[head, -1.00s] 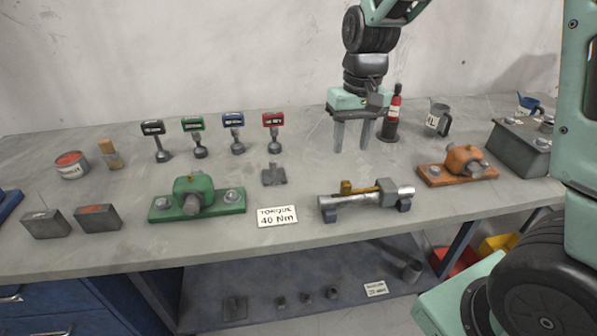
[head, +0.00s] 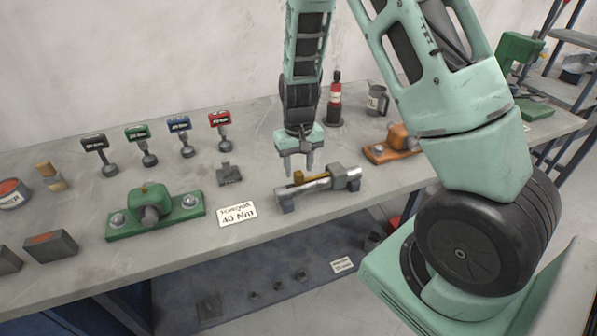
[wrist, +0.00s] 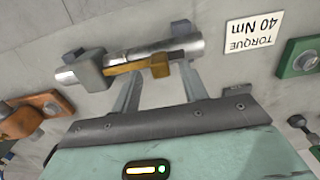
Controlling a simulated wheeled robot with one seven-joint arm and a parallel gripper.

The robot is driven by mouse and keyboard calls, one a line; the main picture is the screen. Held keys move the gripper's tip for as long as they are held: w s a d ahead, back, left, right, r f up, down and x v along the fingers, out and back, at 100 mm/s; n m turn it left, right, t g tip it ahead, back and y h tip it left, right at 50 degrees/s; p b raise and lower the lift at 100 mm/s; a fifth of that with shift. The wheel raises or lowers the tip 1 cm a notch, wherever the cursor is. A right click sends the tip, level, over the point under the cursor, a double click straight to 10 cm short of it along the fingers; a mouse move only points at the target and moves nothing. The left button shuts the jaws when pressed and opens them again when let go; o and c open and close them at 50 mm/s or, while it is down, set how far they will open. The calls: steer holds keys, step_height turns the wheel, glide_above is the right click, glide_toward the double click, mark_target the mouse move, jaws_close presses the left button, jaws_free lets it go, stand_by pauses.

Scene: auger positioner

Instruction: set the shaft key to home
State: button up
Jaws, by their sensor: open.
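The silver shaft (head: 322,184) lies on dark supports on the bench, below my gripper. The brass shaft key (head: 305,178) sits along the top of the shaft, toward its left end; its raised block also shows in the wrist view (wrist: 159,66). A grey block (head: 345,172) surrounds the shaft near its right end. My gripper (head: 297,168) points down, open and empty, just above and behind the key. In the wrist view its two fingers (wrist: 160,82) are spread, with the key's raised block between their tips in the picture. I cannot tell whether either finger touches it.
A torque card (head: 238,213) lies left of the shaft, and a green bearing block (head: 155,207) stands farther left. An orange bearing block (head: 396,145) is at the right. Several torque tools stand behind. The bench's front edge is close to the shaft.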

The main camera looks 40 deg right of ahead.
mark_target(299, 172)
steer(key=shift+f, duration=1.6)
jaws_close()
steer(key=shift+s+d+b, duration=0.15)
steer(key=shift+s+d, duration=0.05)
steer(key=shift+d, duration=0.55)
steer(key=shift+s+d+b, duration=0.15)
steer(key=shift+s+d, duration=0.1)
steer(key=shift+d, duration=0.5)
steer(key=shift+s+d+b, duration=0.15)
steer(key=shift+s+d, duration=0.05)
steer(key=shift+d, duration=0.55)
jaws_free()
steer(key=shift+d, duration=0.15)
